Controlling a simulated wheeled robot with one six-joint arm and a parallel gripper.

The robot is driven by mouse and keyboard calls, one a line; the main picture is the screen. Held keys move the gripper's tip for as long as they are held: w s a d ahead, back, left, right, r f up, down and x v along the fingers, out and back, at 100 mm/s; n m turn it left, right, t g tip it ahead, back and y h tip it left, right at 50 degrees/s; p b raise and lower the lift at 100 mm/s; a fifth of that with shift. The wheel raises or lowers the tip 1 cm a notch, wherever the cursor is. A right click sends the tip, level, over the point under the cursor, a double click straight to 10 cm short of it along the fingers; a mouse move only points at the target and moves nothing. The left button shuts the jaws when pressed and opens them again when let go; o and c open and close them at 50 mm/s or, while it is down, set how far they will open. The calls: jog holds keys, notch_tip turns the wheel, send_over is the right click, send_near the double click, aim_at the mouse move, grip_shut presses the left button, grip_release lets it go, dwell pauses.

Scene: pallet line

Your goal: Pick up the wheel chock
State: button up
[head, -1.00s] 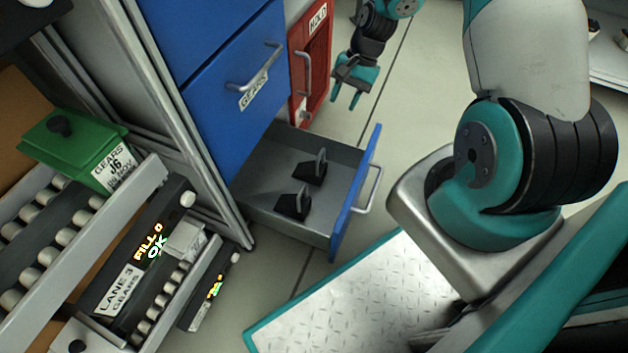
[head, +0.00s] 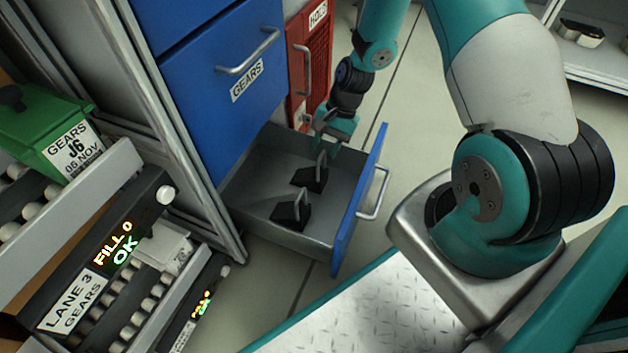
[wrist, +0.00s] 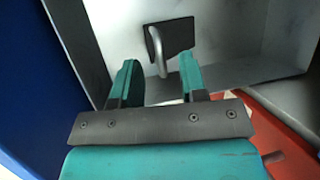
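Two black wheel chocks with grey loop handles sit in the open drawer: the farther chock (head: 310,179) and the nearer chock (head: 291,214). My gripper (head: 327,147) hangs above the drawer's far part, close to the farther chock's handle. In the wrist view my gripper (wrist: 159,64) is open, its two teal fingers apart. One chock (wrist: 177,38) shows there beyond the fingertips, its handle reaching toward the gap between them. The handle does not appear gripped. The far chock's top is partly close to the fingers in the head view, so the exact gap is unclear.
The grey drawer (head: 262,218) has a blue front (head: 353,215) on its right. The blue cabinet (head: 205,110) stands left of my gripper, a red cabinet (head: 318,65) behind it. Roller lanes with a green bin (head: 40,130) are at left.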

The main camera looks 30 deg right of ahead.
aim_at(321, 156)
jog(key=b+x, duration=0.2)
jog(key=x, duration=0.1)
jog(key=shift+a+f, duration=0.15)
jog(key=shift+f, duration=0.2)
jog(key=shift+r, duration=0.1)
grip_shut()
